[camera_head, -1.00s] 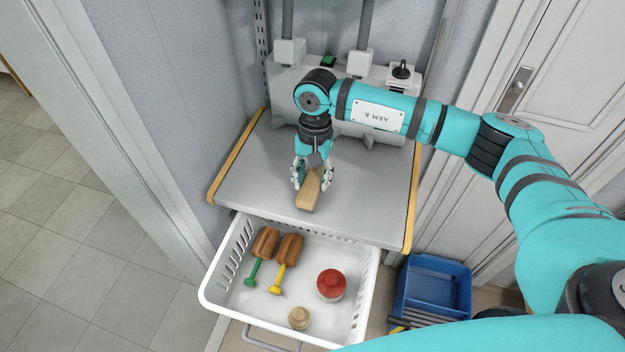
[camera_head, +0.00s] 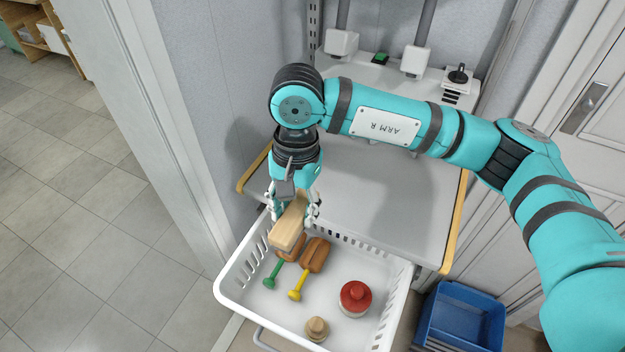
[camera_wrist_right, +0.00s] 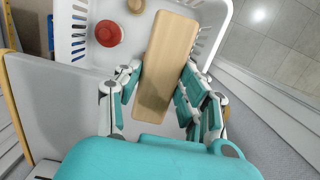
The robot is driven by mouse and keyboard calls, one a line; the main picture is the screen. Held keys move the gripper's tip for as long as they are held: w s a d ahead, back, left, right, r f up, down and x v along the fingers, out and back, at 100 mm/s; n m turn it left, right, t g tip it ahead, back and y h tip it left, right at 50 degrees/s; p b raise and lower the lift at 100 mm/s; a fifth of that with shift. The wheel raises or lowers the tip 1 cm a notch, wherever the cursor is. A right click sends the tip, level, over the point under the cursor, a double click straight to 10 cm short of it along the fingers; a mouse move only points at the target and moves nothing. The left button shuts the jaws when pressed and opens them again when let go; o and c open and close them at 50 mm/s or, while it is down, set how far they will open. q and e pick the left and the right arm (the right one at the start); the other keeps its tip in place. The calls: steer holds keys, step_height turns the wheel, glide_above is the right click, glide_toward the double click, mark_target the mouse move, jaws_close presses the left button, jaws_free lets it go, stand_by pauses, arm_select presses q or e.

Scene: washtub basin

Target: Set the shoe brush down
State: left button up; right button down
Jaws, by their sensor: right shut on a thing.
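The shoe brush (camera_head: 288,232) is a light wooden block. My right gripper (camera_head: 294,208) is shut on it and holds it above the back left part of the white basket (camera_head: 229,290). In the right wrist view the brush (camera_wrist_right: 165,65) lies between the two fingers of the right gripper (camera_wrist_right: 158,95), its long end pointing over the basket (camera_wrist_right: 66,30). In the head view it partly covers a brown brush with a green handle. Bristles are not visible. My left gripper is not in view.
In the basket are a green-handled brush (camera_head: 271,277), a yellow-handled brush (camera_head: 314,256), a red-topped round item (camera_head: 355,297) and a small wooden knob (camera_head: 316,328). The grey worktop (camera_head: 390,200) behind is clear. A blue bin (camera_head: 462,318) stands at right.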

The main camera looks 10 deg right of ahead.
steer(key=shift+s+a, duration=0.25)
steer(key=shift+a, duration=0.05)
steer(key=s+d+f+n, duration=0.1)
steer(key=s+d+n, duration=0.1)
steer(key=d, duration=0.6)
steer(key=s+d+f+n, duration=0.1)
steer(key=d+n, duration=0.3)
steer(key=d, duration=0.5)
steer(key=shift+s+f+n+h, duration=0.3)
steer(key=shift+s+n+h, duration=0.1)
steer(key=shift+s, duration=0.45)
